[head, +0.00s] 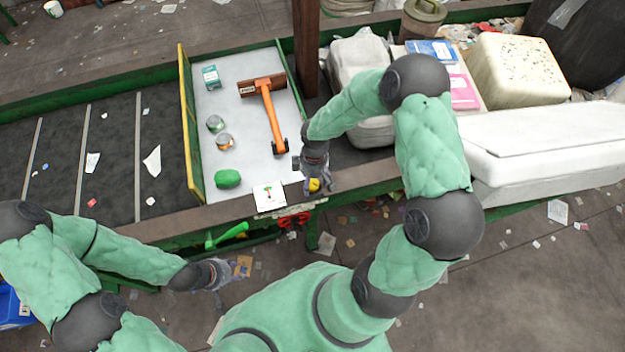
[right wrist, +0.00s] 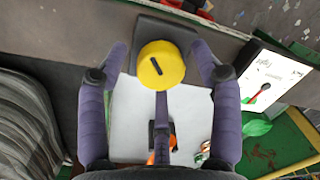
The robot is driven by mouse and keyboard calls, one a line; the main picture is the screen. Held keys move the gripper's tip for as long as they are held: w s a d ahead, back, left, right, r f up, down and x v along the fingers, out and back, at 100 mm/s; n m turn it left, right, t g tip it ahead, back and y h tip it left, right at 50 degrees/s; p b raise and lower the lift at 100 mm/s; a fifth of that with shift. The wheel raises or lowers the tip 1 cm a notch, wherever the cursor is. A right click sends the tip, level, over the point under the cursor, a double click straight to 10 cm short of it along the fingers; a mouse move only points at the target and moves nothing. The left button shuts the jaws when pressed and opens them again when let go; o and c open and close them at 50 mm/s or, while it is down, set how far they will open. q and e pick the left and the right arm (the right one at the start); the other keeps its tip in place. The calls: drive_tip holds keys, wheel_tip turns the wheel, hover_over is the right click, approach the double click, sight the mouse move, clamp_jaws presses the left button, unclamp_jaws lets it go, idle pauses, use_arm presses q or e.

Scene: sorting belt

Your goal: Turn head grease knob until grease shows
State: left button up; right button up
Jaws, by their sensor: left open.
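A round yellow knob with a dark line across its face (right wrist: 161,65) sits on a dark block in the right wrist view. It is partly hidden behind my gripper in the head view (head: 314,184). My right gripper (right wrist: 160,52) is open, with a purple finger on each side of the knob and visible gaps between. Another purple finger-like part lies below the knob. I see no grease around the knob. My left gripper (head: 222,272) is open and empty, low in front of the belt frame, away from the knob.
A white block (head: 545,145) stands right.

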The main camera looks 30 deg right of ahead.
drive_tip(key=c, duration=0.9)
drive_tip(key=m+b, duration=0.3)
drive_tip(key=shift+f, duration=0.15)
drive_tip(key=shift+m+t+b, duration=0.3)
drive_tip(key=shift+m+b, duration=1.2)
drive_tip(key=shift+m, duration=0.4)
drive_tip(key=shift+s, duration=0.1)
drive_tip(key=o, duration=1.2)
